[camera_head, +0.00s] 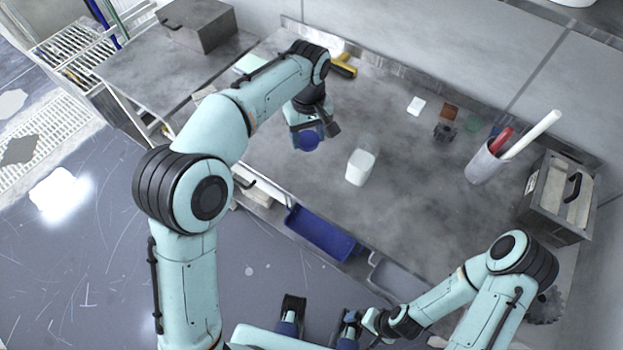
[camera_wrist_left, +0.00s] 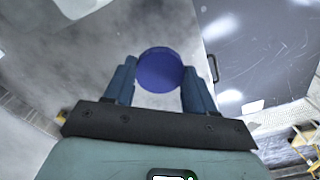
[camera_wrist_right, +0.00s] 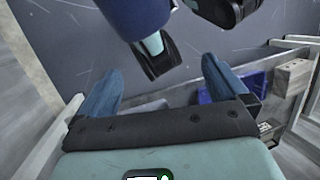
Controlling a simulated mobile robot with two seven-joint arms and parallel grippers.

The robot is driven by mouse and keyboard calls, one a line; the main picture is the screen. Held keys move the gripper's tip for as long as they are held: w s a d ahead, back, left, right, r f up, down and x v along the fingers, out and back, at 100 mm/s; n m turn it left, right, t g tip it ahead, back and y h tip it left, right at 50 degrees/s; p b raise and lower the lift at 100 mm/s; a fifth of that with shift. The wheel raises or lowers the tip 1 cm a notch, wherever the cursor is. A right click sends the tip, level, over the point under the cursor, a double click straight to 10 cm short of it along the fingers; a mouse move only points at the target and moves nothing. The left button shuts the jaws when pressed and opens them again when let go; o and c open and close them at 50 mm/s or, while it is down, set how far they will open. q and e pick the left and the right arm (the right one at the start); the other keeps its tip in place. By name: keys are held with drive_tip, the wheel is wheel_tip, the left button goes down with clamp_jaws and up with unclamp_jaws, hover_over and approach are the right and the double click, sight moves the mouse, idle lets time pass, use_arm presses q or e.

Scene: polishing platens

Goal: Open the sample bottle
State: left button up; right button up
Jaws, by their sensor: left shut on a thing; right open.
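My left gripper (camera_head: 309,134) is above the bench, left of the bottle, and shut on a round blue cap (camera_head: 309,141). The cap also shows between the fingers in the left wrist view (camera_wrist_left: 159,70). The sample bottle (camera_head: 360,168) is a clear, open-topped container with white contents, standing upright on the bench, apart from the cap. Its white body seems to show at the top left edge of the left wrist view (camera_wrist_left: 80,5). My right gripper (camera_wrist_right: 163,95) is open and empty, low in front of the bench.
A yellow-handled tool (camera_head: 343,67) and small coloured pieces lie at the back. A blue bin (camera_head: 322,233) is at the bench's front edge. The bench around the bottle is clear.

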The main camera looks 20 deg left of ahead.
use_arm(q)
drive_tip(key=shift+n, duration=0.9)
drive_tip(key=r, duration=0.2)
drive_tip(key=d+r, duration=0.1)
drive_tip(key=r, duration=0.1)
drive_tip(key=shift+s, duration=0.35)
drive_tip(key=shift+s+d+r+b, duration=0.1)
drive_tip(key=shift+r+b, duration=0.1)
drive_tip(key=shift+b, duration=0.1)
drive_tip(key=b, duration=0.3)
approach(312, 179)
drive_tip(key=shift+n, duration=0.3)
drive_tip(key=shift+f+b, duration=0.45)
drive_tip(key=shift+f, duration=2.9)
drive_tip(key=shift+f, duration=0.1)
drive_tip(key=o, duration=1.2)
drive_tip(key=shift+c, duration=0.2)
